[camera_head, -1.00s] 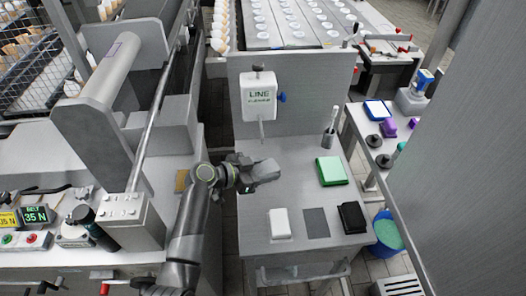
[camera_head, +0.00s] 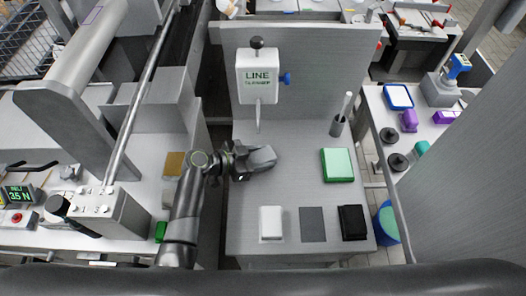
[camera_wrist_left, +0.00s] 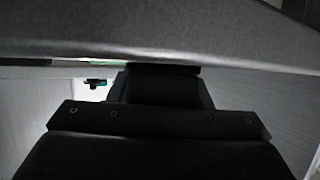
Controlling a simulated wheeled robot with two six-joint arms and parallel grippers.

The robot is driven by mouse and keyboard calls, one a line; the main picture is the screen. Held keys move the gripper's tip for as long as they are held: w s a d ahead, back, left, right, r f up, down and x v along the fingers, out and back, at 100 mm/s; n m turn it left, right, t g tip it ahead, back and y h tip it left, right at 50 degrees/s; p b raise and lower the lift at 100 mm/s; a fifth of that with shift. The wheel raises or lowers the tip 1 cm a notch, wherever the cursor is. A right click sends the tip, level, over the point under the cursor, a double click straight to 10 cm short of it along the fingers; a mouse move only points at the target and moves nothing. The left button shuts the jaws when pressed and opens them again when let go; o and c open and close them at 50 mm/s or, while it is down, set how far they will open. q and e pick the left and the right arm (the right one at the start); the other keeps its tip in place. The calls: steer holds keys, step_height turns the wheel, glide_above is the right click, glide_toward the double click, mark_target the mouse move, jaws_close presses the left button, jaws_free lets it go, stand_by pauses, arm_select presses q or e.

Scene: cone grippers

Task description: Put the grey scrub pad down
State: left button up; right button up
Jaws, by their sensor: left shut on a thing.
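My left gripper (camera_head: 240,164) is shut on the grey scrub pad (camera_head: 263,158), holding it over the left part of the grey worktable (camera_head: 290,188). Whether the pad touches the table is hard to tell. In the left wrist view the pad (camera_wrist_left: 160,35) spans the top, close to the camera. A flat dark grey rectangle (camera_head: 312,224) lies on the table between a white pad (camera_head: 271,223) and a black pad (camera_head: 353,222), to the lower right of the gripper. My right gripper is not in view.
A green pad (camera_head: 337,165) lies at the table's right. A holder with a brush (camera_head: 338,124) stands behind it. A white LINE dispenser (camera_head: 257,73) hangs on the back panel, its spout pointing down behind the gripper. The table's middle is clear.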

arm_select(q)
steer(key=shift+s+a, duration=0.15)
steer(key=shift+s, duration=0.1)
steer(key=shift+s+a+r, duration=0.1)
steer(key=shift+s, duration=0.1)
steer(key=o, duration=1)
steer(key=shift+w+f, duration=0.15)
steer(key=shift+f, duration=0.05)
steer(key=shift+c, duration=0.2)
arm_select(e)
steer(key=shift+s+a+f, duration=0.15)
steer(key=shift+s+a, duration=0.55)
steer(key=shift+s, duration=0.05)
arm_select(q)
steer(key=shift+r, duration=0.1)
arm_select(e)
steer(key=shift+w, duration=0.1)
